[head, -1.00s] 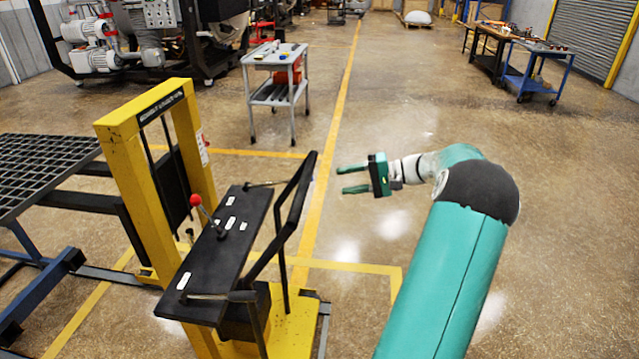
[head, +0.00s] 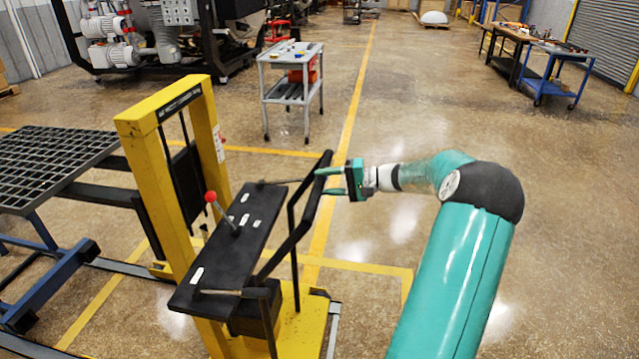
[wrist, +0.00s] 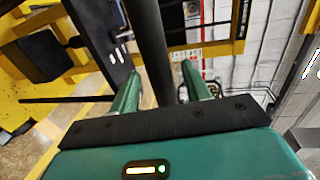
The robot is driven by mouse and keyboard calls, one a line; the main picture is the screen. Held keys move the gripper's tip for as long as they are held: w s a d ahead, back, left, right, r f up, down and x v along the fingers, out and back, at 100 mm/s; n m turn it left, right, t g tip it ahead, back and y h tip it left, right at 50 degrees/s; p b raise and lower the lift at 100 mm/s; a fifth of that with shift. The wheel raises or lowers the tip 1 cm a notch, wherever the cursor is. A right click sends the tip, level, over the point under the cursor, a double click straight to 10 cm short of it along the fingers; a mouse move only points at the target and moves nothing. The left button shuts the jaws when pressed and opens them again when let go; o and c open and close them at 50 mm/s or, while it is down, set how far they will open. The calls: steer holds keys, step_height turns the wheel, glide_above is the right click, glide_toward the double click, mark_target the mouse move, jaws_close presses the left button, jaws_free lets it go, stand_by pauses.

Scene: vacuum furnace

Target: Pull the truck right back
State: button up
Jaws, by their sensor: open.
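The truck is a yellow-masted lift truck (head: 163,175) with a sloping black control panel (head: 228,245), a red-knobbed lever (head: 210,197) and a black tubular handle (head: 300,228). My gripper (head: 328,181) is at the upper right end of the handle. In the wrist view the dark handle bar (wrist: 148,45) runs between the two open green fingers (wrist: 160,85). The fingers are around the bar, not closed on it; whether either touches it I cannot tell. The truck's forks run left under a black grid platform (head: 50,165).
A grey cart (head: 292,75) with items on it stands behind the truck. A blue cart (head: 545,75) and a workbench stand far right. Furnace equipment (head: 110,40) is at the back left. The floor right of the truck is clear, with yellow lines.

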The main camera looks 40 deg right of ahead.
steer(key=shift+x, duration=1.2)
